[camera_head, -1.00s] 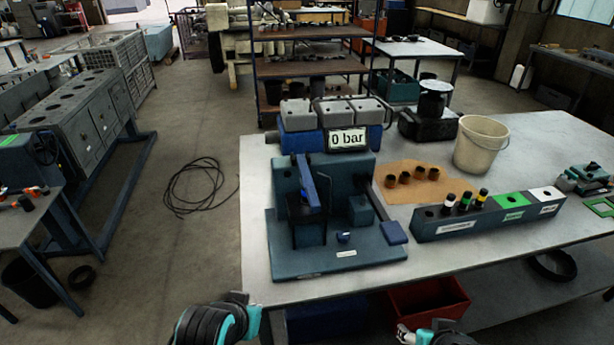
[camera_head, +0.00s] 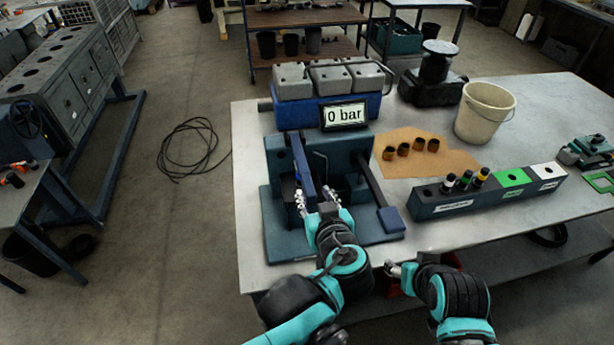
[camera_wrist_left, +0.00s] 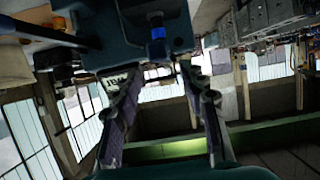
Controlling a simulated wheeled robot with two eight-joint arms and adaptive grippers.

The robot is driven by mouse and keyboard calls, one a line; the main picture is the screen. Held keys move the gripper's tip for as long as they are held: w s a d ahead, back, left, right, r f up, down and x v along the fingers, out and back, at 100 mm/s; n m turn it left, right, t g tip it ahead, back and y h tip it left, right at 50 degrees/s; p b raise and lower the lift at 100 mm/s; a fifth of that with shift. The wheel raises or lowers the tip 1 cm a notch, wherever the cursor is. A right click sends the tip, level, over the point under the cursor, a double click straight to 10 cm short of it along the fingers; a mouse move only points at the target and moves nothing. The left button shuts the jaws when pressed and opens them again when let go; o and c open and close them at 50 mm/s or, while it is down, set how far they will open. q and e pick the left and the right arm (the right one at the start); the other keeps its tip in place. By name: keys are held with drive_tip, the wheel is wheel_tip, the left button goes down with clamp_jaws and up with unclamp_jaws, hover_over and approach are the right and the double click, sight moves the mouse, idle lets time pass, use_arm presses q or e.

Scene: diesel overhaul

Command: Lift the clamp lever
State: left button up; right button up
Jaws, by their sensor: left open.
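A blue-green test fixture (camera_head: 280,240) stands at the front left of the table, with a gauge reading "0 bar" (camera_head: 346,116) behind it. A blue upright bar (camera_head: 303,165) rises on the fixture, and a dark bar with a blue end pad (camera_head: 391,219) slopes forward on its right; I cannot tell for certain which is the clamp lever. My left gripper (camera_head: 313,194) is open in front of the upright bar, its fingers spread. In the left wrist view, the open fingers (camera_wrist_left: 165,75) have a blue piece (camera_wrist_left: 157,46) beyond them. My right gripper (camera_head: 400,268) is by the table's front edge.
A long block with caps (camera_head: 490,195) and a cream bucket (camera_head: 485,112) stand to the right. Several small dark cups sit on a brown sheet (camera_head: 450,160). A grey-topped blue unit (camera_head: 328,92) stands behind the fixture. The table's right side has free room.

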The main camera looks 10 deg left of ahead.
sight(308, 185)
use_arm(q)
drive_tip(key=b+x, duration=0.1)
drive_tip(key=x, duration=0.6)
drive_tip(key=shift+f+b, duration=0.1)
drive_tip(key=shift+b, duration=0.3)
clamp_jaws()
